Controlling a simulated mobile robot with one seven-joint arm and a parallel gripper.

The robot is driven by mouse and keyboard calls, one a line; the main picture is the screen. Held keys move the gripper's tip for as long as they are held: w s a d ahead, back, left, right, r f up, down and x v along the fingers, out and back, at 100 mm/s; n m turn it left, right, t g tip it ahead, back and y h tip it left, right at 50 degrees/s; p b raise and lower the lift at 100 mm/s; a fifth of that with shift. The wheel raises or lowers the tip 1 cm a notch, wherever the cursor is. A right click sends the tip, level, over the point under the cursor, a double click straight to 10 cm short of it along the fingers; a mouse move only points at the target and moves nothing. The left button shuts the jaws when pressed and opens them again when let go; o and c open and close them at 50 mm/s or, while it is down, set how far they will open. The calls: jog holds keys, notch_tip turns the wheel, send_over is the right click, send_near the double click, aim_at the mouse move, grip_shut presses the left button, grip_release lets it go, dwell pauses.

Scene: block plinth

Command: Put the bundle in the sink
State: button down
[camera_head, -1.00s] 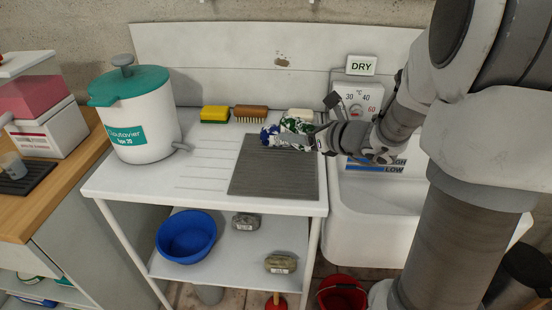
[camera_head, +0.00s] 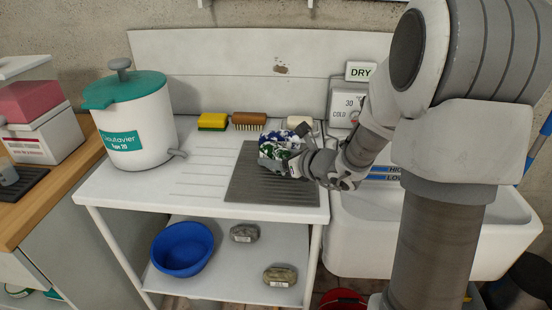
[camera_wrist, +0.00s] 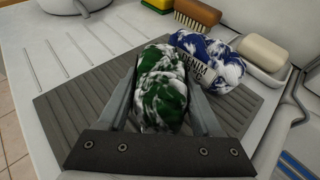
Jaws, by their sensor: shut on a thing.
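A green-and-white bundle (camera_wrist: 162,88) lies on the ribbed dark mat, between the two fingers of my gripper (camera_wrist: 163,95), which is shut on it. In the head view, my gripper (camera_head: 284,164) comes in from the right, low over the mat, and partly hides the bundle (camera_head: 268,151). A blue-and-white bundle (camera_wrist: 208,58) with lettering on its band lies just behind and to the right, beside the green one. The white sink (camera_head: 365,245) stands to the right of the drainer, partly hidden by my arm.
The mat (camera_head: 262,190) lies on the white drainer. A sponge (camera_head: 213,121), a brush (camera_head: 249,121) and a soap bar in a dish (camera_wrist: 262,52) stand along the back. A white urn with a teal lid (camera_head: 130,110) stands left. A blue bowl (camera_head: 181,250) is on the lower shelf.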

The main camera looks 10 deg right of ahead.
jog(key=shift+f, duration=0.15)
jog(key=shift+c, duration=1.7)
grip_release()
